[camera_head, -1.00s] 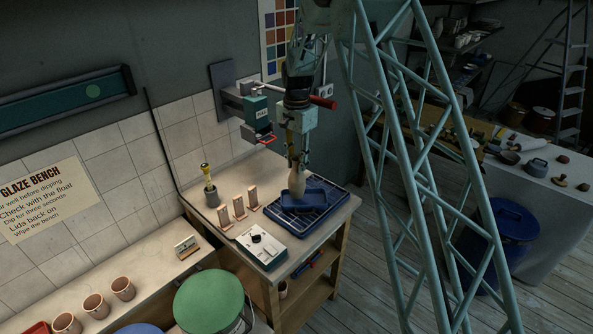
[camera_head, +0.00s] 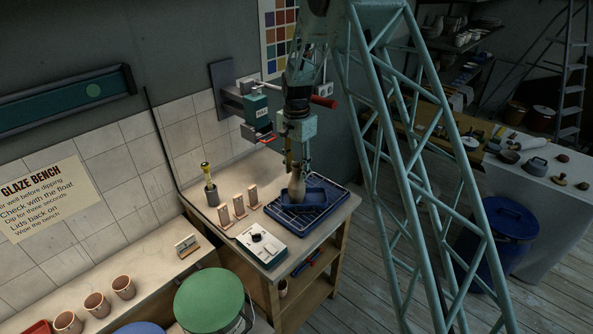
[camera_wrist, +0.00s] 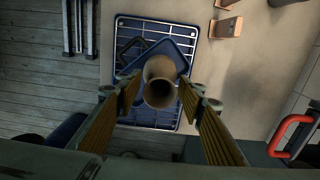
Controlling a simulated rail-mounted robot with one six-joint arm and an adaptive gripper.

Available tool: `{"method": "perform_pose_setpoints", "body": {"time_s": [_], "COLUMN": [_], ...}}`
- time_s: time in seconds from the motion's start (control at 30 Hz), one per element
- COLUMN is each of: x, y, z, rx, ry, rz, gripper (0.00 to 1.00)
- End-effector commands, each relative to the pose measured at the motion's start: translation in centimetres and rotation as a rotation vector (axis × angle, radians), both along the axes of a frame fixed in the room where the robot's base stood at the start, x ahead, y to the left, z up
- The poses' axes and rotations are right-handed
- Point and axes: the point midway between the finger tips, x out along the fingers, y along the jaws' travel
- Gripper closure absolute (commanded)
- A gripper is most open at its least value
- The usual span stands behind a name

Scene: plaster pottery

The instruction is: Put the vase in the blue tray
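The vase (camera_head: 298,189) is a slim tan-grey vessel, upright under my gripper (camera_head: 296,170), its lower end within the outline of the small blue tray (camera_head: 316,195). The wrist view looks down into the vase's round mouth (camera_wrist: 160,92). The ribbed finger pads of my gripper (camera_wrist: 160,82) lie close against both its sides, and the gripper looks shut on it. The small blue tray (camera_wrist: 180,62) shows behind the vase there. Whether the vase's base touches the tray is hidden.
The small tray lies on a larger blue rack with a wire grid (camera_head: 334,192) at the bench end. Left of it are a white box with a black knob (camera_head: 262,245), several small upright tiles (camera_head: 239,206) and a grey pot (camera_head: 211,192). A red-handled fixture (camera_head: 262,138) juts from the wall.

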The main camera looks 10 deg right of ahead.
Motion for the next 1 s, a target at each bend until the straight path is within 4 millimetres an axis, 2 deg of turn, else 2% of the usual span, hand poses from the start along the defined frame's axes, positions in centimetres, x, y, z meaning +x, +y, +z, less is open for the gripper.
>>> {"method": "perform_pose_setpoints", "body": {"time_s": [0.57, 0.77, 1.0], "x": [0.1, 0.1, 0.1], "y": [0.0, 0.0, 0.0], "z": [0.7, 2.5, 5.9], "rx": [0.0, 0.0, 0.0], "ry": [-0.001, -0.002, -0.004], "rz": [0.0, 0.0, 0.0], "gripper": [0.62, 0.62, 0.62]}}
